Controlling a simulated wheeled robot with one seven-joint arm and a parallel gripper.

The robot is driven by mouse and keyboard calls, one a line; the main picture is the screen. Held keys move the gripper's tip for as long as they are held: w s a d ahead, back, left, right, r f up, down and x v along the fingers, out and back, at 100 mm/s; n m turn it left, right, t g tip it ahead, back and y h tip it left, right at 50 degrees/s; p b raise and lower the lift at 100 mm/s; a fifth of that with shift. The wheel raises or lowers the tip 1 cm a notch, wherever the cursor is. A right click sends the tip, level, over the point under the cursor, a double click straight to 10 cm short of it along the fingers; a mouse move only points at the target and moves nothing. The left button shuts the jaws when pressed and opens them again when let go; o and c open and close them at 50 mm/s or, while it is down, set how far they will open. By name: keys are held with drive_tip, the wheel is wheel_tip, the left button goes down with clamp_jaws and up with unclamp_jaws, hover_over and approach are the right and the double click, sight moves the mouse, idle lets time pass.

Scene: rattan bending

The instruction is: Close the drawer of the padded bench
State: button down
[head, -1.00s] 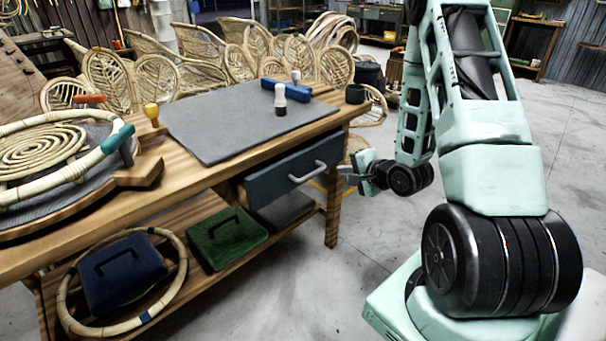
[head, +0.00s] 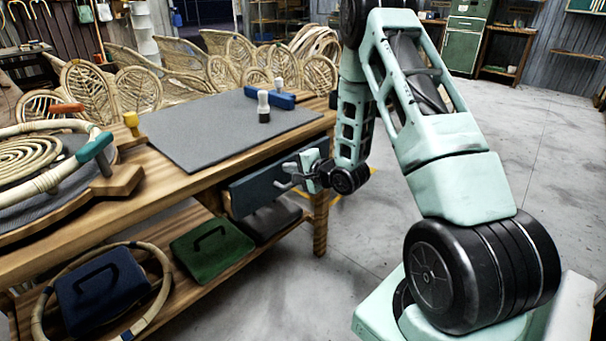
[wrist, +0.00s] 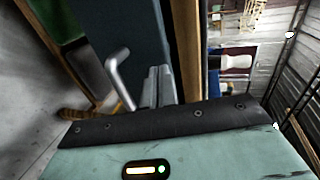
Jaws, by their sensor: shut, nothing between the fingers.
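The padded bench is a wooden workbench with a grey pad (head: 205,130) on top. Its blue-grey drawer (head: 250,190) sits under the top at the right end, and its front stands out a little from the bench. My gripper (head: 282,178) is shut and empty in front of the drawer, by the handle. In the wrist view, the metal handle (wrist: 118,76) is just left of my closed fingers (wrist: 160,82), which point at the drawer front (wrist: 130,35). Whether the fingertips touch the front cannot be told. In the head view, my gripper partly hides the handle.
A white-topped tool (head: 263,105) and a blue block (head: 268,99) stand on the pad. A green case (head: 212,250), a blue case (head: 100,290) and a rattan ring (head: 158,285) are on the lower shelf. Rattan chairs stand behind. The floor (head: 480,150) at right is clear.

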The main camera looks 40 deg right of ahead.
sight(279, 163)
drive_tip(key=shift+w, duration=0.65)
drive_tip(key=shift+w+a+p, duration=0.15)
drive_tip(key=shift+w+p, duration=0.2)
drive_tip(key=shift+w, duration=1)
